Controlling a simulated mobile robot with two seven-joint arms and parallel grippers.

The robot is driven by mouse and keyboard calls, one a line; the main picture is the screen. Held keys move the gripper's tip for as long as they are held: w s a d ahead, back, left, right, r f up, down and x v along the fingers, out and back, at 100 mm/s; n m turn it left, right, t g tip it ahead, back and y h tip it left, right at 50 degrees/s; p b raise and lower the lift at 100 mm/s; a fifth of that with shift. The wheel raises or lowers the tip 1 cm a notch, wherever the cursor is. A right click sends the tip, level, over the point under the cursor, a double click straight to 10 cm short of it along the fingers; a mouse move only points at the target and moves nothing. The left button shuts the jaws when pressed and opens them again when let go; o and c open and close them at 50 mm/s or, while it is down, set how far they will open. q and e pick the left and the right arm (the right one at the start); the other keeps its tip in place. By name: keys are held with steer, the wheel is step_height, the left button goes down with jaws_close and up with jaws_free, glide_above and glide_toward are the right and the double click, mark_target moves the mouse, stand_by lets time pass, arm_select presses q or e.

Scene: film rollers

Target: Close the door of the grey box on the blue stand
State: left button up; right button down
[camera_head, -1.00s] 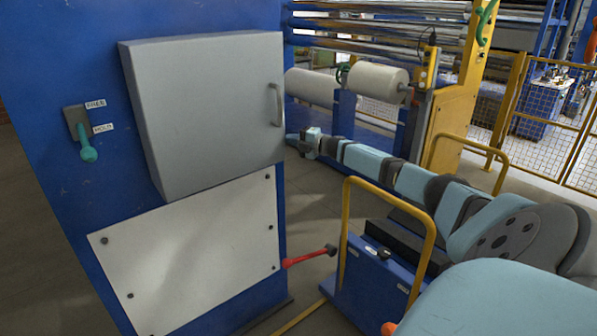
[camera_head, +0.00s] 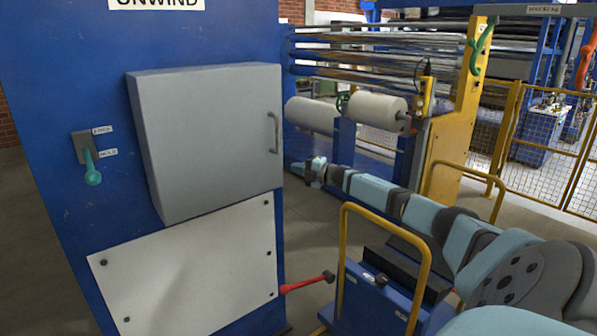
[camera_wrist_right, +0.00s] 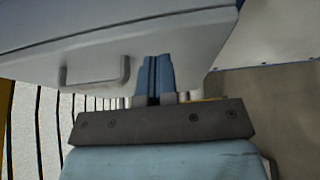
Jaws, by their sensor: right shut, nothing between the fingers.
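The grey box (camera_head: 205,140) is mounted on the blue stand (camera_head: 60,60). Its door faces me with a handle (camera_head: 274,133) near the right edge. No gap shows around the door in the head view, but I cannot tell if it is fully closed. My right gripper (camera_head: 293,165) is shut and empty, just right of the door's handle edge. In the right wrist view the closed fingers (camera_wrist_right: 157,75) stand upright in front of the grey surface (camera_wrist_right: 210,45), right of the handle (camera_wrist_right: 95,71). Contact cannot be told. My left gripper is out of view.
A teal lever (camera_head: 91,170) sits left of the box. A white panel (camera_head: 190,265) is below it, with a red-handled lever (camera_head: 308,283) at right. A blue cart with a yellow rail (camera_head: 345,240) stands below my right arm. White rollers (camera_head: 375,108) are behind.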

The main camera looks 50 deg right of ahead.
steer(key=s+d+b, duration=0.1)
steer(key=s+d, duration=0.4)
steer(key=s, duration=0.3)
steer(key=shift+d+f, duration=0.15)
steer(key=shift+d, duration=0.15)
